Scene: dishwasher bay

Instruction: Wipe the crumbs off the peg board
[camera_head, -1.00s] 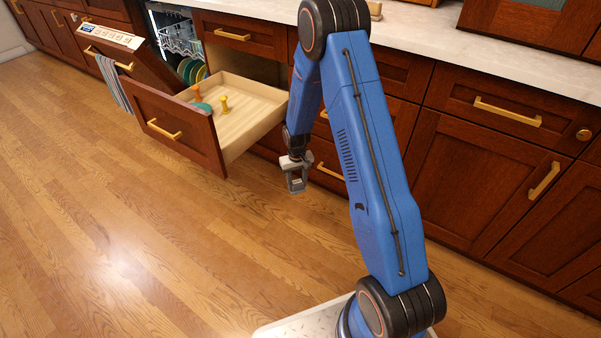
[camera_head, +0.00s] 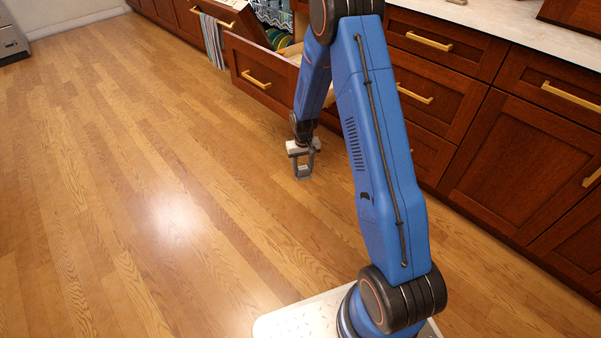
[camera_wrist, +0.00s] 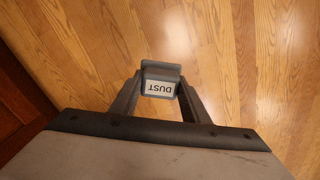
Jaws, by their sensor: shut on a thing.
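My gripper (camera_head: 303,160) hangs over the bare wood floor, in front of the open drawer. It is shut on a small grey block with a white label reading "DUST" (camera_wrist: 160,80), which sits between the fingertips in the wrist view. In the head view the block is too small to make out clearly. I see no peg board and no crumbs in the current frames. The inside of the drawer is mostly hidden behind its front and my arm.
The open drawer (camera_head: 262,75) juts out from the cabinets. Behind it a dishwasher rack (camera_head: 272,14) shows, and a striped towel (camera_head: 212,40) hangs at its left. Closed cabinets (camera_head: 500,160) line the right. The wood floor (camera_head: 130,190) at left is clear.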

